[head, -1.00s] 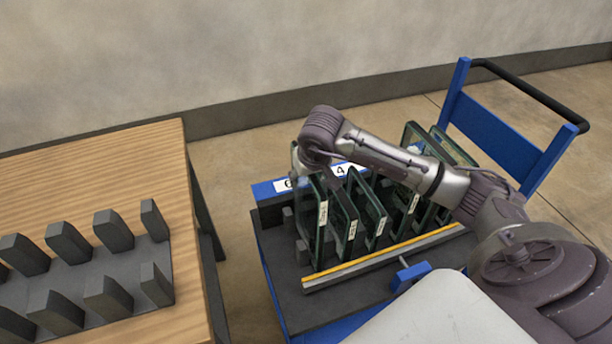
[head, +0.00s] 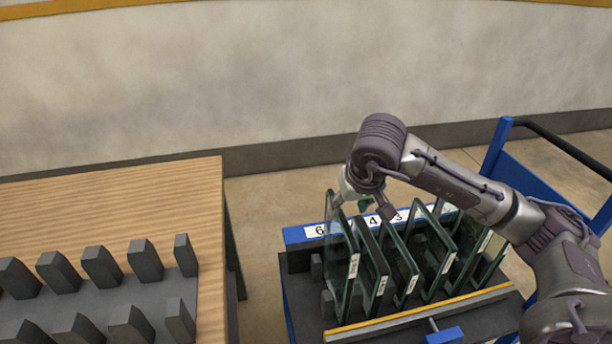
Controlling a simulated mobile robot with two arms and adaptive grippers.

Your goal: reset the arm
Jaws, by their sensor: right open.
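My right arm comes in from the right and reaches over a blue cart with upright glass panels (head: 342,262). My right gripper (head: 364,204) points down near the top edges of the leftmost panels, at the back by the number labels. Its fingers are apart, and I see no panel held between them. The wrist partly hides the fingers, and I cannot tell whether they touch the glass. My left gripper is out of view.
The cart has a blue label strip (head: 296,235), a yellow-edged front bar (head: 420,313) and a blue handle frame (head: 538,170). At left, a wooden table (head: 120,200) bears a grey slotted rack (head: 90,300). A gap of floor separates table and cart.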

